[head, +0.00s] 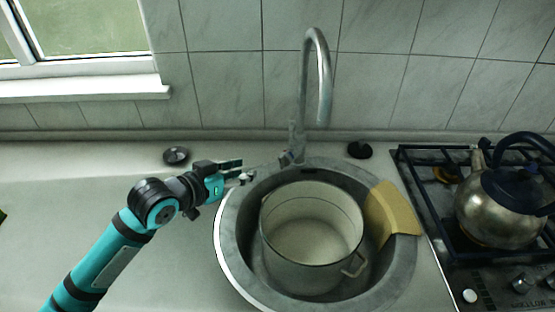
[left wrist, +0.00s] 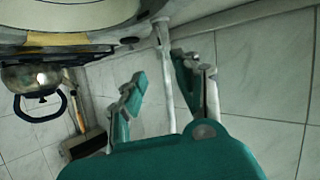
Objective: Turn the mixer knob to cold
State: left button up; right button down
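The grey mixer tap (head: 323,88) stands upright behind the sink, its spout curving over at the top. The mixer knob (head: 286,158) is a small part at the left of the tap's base; its exact setting is too small to tell. My left gripper (head: 245,171) is open and empty, just left of the knob and apart from it, fingers pointing right toward it. In the left wrist view, the gripper's two fingers (left wrist: 163,75) are spread, with the tap (left wrist: 167,75) showing in the gap beyond them. My right gripper is in neither view.
A round sink (head: 231,232) holds a large enamel pot (head: 295,270). A yellow cloth or sponge (head: 390,213) hangs over its right rim. A kettle (head: 497,207) stands on the stove (head: 430,190) at right. Dark round items (head: 176,155) flank the sink. The left counter (head: 60,190) is mostly clear.

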aim_at(280, 159)
pick_arm(q)
jog(key=x, duration=1.4)
jog(key=shift+w+f+p, duration=0.1)
jog(key=shift+p, duration=0.25)
grip_shut()
